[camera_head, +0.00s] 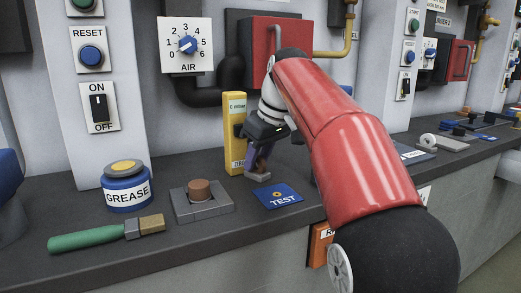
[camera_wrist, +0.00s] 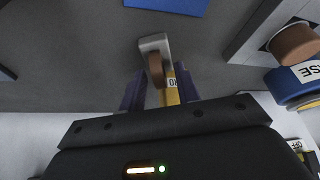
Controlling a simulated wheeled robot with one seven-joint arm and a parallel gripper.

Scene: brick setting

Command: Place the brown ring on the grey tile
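A small grey block-like piece (camera_head: 257,177), probably the grey tile, lies on the dark bench in front of the yellow gauge; it also shows in the wrist view (camera_wrist: 155,42). A narrow brown piece (camera_wrist: 156,70), possibly the brown ring seen edge-on, is at its near end, between my fingers; I cannot tell whether they touch. My gripper (camera_wrist: 161,84) points down over this spot with its purple fingers apart, and yellow shows between the brown piece and the right finger. In the head view my gripper (camera_head: 260,158) hides most of the brown piece.
A yellow gauge (camera_head: 235,130) stands close behind my gripper. A blue TEST plate (camera_head: 279,195) lies to the right. On the left are a grey holder (camera_head: 209,211) with a brown cylinder (camera_head: 199,189), a GREASE jar (camera_head: 126,187) and a green-handled brush (camera_head: 90,237).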

